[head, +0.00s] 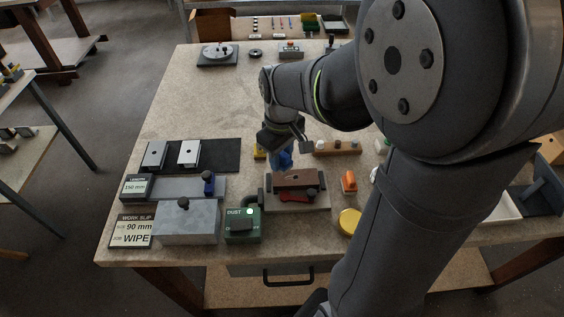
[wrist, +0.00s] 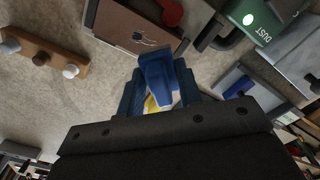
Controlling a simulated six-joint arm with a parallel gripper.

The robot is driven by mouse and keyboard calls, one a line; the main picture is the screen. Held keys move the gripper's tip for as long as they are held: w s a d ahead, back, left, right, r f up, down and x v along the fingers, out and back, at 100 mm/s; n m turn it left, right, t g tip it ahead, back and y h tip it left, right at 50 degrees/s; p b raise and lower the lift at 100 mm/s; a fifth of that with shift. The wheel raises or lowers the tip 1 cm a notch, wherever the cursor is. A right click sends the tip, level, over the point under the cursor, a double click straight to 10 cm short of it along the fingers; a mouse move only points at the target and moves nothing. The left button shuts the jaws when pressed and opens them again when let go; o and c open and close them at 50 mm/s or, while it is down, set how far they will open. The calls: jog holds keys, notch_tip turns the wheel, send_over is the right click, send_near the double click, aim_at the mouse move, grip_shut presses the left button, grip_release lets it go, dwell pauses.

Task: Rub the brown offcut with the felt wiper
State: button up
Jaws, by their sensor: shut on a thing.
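The brown offcut (head: 299,179) lies on a fixture block at the front middle of the bench. In the wrist view the offcut (wrist: 135,30) has pale scratch-like marks on its top. My gripper (head: 281,153) is shut on a blue-handled tool, which I take to be the felt wiper (head: 283,161). In the wrist view the wiper (wrist: 157,75) sits between the fingers of my gripper (wrist: 160,92), beside the offcut and seemingly apart from it. The wiper's felt face is hidden.
A red clamp lever (head: 294,197) sits at the fixture's front. A green DUST box (head: 242,225) with a lit lamp stands left of it. An orange object (head: 349,182) and a yellow disc (head: 349,221) are to the right. A wooden peg rack (head: 337,148) is behind.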

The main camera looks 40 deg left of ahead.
jog(key=shift+r, duration=1.6)
jog(key=shift+w, duration=0.1)
jog(key=w+d+f+m, duration=0.1)
jog(key=w+d+m, duration=0.4)
jog(key=w, duration=0.6)
jog(key=w+d+f+m, duration=0.1)
jog(key=w+d+m, duration=0.45)
jog(key=w, duration=0.55)
jog(key=w+d+f+m, duration=0.1)
jog(key=w+d+m, duration=0.2)
jog(key=d, duration=0.5)
jog(key=w+d+f+m, duration=0.1)
jog(key=w+d+m, duration=0.3)
jog(key=w+d, duration=0.2)
jog(key=w+d+f+m, duration=0.1)
jog(key=w+d+m, duration=0.3)
jog(key=d, duration=0.6)
jog(key=shift+w+f, duration=0.35)
jog(key=shift+w, duration=0.2)
